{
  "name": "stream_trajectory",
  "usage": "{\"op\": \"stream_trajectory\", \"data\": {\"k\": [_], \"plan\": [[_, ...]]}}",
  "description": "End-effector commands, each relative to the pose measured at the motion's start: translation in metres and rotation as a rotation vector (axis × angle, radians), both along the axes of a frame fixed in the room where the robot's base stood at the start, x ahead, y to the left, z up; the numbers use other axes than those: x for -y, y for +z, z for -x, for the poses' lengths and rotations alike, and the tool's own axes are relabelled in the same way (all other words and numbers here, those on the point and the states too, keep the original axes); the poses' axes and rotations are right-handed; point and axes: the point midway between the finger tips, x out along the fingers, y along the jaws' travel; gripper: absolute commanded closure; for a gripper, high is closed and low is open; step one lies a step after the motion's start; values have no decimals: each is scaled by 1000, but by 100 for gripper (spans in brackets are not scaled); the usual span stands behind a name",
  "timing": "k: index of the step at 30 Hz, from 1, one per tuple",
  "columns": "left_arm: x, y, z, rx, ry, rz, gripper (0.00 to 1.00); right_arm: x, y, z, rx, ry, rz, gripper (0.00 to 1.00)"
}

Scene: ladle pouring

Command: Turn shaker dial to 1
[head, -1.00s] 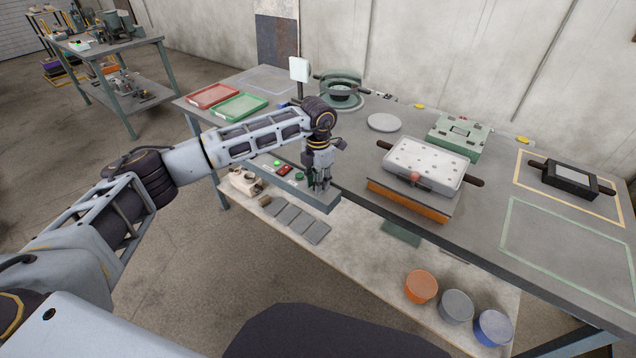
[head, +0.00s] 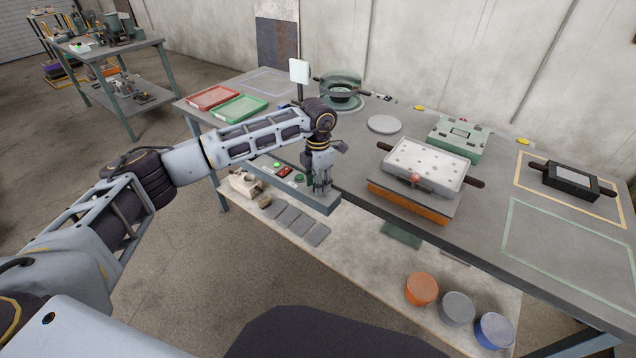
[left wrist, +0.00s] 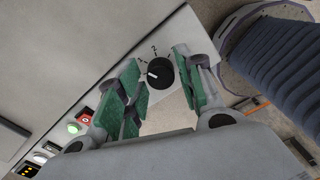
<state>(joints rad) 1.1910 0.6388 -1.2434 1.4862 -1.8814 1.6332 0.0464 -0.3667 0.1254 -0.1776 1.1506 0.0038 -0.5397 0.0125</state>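The shaker dial is a round black knob (left wrist: 160,73) with a white pointer mark, on a grey panel in the left wrist view. Numerals are printed around it; a 2 shows above it. The pointer faces left, towards the lower left numeral, but I cannot tell its exact setting. My left gripper (left wrist: 158,86) has its green-padded fingers spread on either side of the knob, with gaps visible. In the head view my left gripper (head: 322,188) points down at the end of the control panel (head: 270,177) and hides the dial. My right gripper is not in view.
Green and red buttons (head: 285,171) sit on the panel left of the gripper. A round green device with a dark-handled pan (head: 340,88) stands behind. Red (head: 213,97) and green (head: 238,107) trays lie left.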

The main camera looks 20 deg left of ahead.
Motion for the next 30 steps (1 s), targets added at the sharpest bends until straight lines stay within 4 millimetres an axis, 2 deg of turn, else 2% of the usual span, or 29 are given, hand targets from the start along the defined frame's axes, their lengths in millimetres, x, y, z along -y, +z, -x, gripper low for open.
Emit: {"op": "stream_trajectory", "data": {"k": [8, 14, 20, 30], "plan": [[0, 0, 0, -1, 0, 0, 63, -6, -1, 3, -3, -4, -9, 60], [0, 10, 0, 0, 0, 0, 63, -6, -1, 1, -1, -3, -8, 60], [0, 33, 0, 1, -1, 0, 63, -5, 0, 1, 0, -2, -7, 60], [0, 84, -1, 2, 0, 1, 63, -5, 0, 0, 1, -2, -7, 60]]}}
